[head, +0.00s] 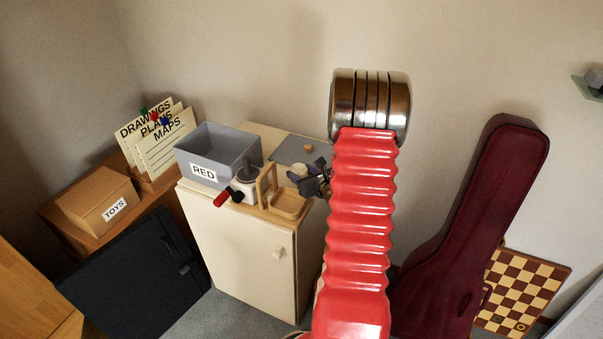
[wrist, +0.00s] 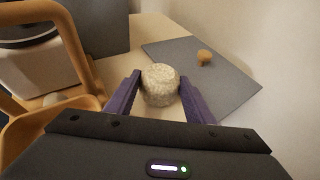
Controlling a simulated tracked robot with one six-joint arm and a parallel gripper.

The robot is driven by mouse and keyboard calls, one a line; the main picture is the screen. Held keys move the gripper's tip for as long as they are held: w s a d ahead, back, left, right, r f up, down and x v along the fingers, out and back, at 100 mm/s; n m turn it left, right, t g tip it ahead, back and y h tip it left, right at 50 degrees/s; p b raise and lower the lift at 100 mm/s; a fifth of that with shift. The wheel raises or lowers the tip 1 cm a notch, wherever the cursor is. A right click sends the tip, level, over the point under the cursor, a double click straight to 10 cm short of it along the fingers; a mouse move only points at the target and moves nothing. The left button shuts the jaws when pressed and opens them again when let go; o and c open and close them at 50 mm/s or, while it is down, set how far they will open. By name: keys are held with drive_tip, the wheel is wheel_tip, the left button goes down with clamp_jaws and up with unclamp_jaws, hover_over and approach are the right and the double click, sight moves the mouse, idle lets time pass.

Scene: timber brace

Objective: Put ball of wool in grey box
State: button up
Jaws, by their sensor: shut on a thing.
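The ball of wool (wrist: 160,86) is a pale, speckled, rounded lump between the two purple fingers of my gripper (wrist: 159,94) in the wrist view. My gripper is shut on it; whether the wool touches the surface below is unclear. In the head view my gripper (head: 310,177) is a small dark shape above the cream cabinet's right side, partly hidden by my arm. The grey box (head: 217,172), labelled RED, stands open-topped at the cabinet's back left, left of my gripper. Its grey wall shows at upper left in the wrist view (wrist: 105,32).
A wooden tray with an upright handle (head: 287,207) and a grinder-like item with a red handle (head: 240,187) stand between gripper and box. A grey mat (wrist: 225,80) with a small brown knob (wrist: 204,58) lies behind. A dark red instrument case (head: 485,200) leans at right.

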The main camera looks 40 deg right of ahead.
drive_tip(key=o, duration=1.1)
drive_tip(key=shift+f, duration=0.1)
drive_tip(key=shift+c, duration=0.2)
drive_tip(key=v, duration=1.2)
drive_tip(key=shift+a, duration=0.1)
